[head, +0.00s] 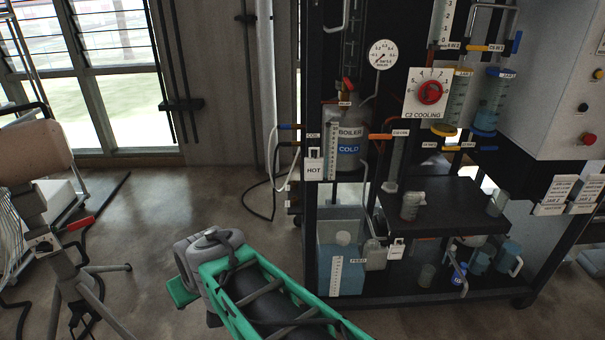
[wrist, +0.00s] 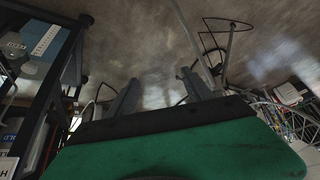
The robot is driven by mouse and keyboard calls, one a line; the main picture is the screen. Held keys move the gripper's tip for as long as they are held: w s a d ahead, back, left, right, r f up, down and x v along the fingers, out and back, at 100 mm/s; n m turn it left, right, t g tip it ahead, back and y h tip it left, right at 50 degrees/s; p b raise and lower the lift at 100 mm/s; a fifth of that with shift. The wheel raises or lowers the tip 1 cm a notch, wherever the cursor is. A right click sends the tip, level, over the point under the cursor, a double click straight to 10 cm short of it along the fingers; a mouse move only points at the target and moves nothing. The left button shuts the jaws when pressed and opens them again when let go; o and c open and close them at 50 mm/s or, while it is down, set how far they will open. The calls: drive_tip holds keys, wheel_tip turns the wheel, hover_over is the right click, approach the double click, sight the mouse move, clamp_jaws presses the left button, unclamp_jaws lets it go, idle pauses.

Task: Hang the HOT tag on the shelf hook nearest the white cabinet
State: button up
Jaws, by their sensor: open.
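The HOT tag (head: 314,168) is a white padlock-shaped tag hanging upright on the left front post of the dark rack, below a small COIL label. A tag edge with an H (wrist: 6,168) shows at the lower left of the wrist view. The white cabinet (head: 550,75) is at the right. The rack's black middle shelf (head: 445,205) lies between; its hooks are too small to make out, though another white tag (head: 396,249) hangs below its front edge. My gripper (wrist: 159,82) is open and empty, pointing over bare floor, left of the rack in the head view.
Cups stand on the shelf; a blue-liquid tank (head: 340,262) and several vessels are below. Two white tags (head: 556,195) hang under the cabinet. Hoses loop beside the rack. Floor between is clear.

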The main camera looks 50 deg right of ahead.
drive_tip(key=shift+o, duration=0.4)
drive_tip(key=w+d+f+m+t+h+b, duration=0.1)
drive_tip(key=w+d, duration=0.3)
drive_tip(key=d, duration=0.4)
drive_tip(key=shift+d+f+m+t+h+b, duration=0.2)
drive_tip(key=shift+d+m+t+h+b, duration=0.25)
drive_tip(key=shift+t+b, duration=0.25)
drive_tip(key=m+t+h+b, duration=0.4)
drive_tip(key=m+h+b, duration=0.2)
drive_tip(key=h, duration=0.5)
approach(314, 172)
drive_tip(key=x, duration=0.9)
drive_tip(key=shift+w+f+b, duration=0.1)
drive_tip(key=shift+w+b, duration=0.05)
drive_tip(key=shift+b, duration=0.15)
drive_tip(key=shift+w+d, duration=0.35)
drive_tip(key=shift+d, duration=0.1)
drive_tip(key=shift+b, duration=0.55)
